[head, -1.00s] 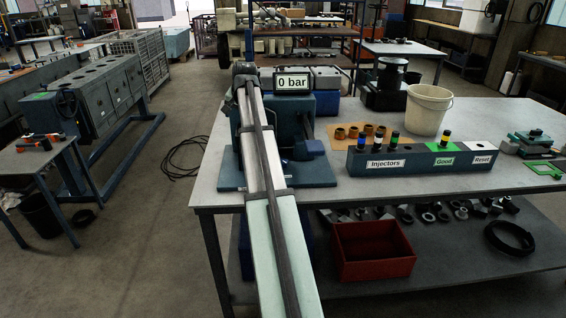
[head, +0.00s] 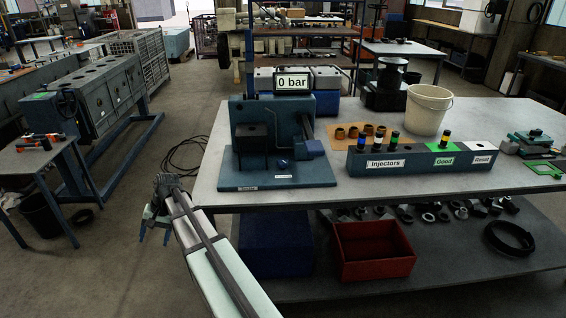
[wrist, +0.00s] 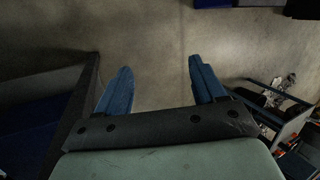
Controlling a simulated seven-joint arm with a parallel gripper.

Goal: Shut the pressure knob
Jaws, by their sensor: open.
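The test rig (head: 255,118) stands on the left end of the bench, blue-grey, with a display (head: 292,83) on top reading 0 bar. A small dark blue knob (head: 284,163) sits low at the front of its base plate, above a small label too small to read. I take it for the pressure knob; its setting cannot be told. My gripper (head: 154,238) hangs off the bench's left side, lower than the bench top and well apart from the rig. In the wrist view my gripper (wrist: 160,82) is open and empty, with bare floor between the blue fingers.
An injector rack (head: 425,160) and a white bucket (head: 428,110) stand on the bench, right of the rig. A red bin (head: 374,266) is on the lower shelf. A small side table (head: 35,158) with tools stands left. The floor between it and the bench is mostly clear.

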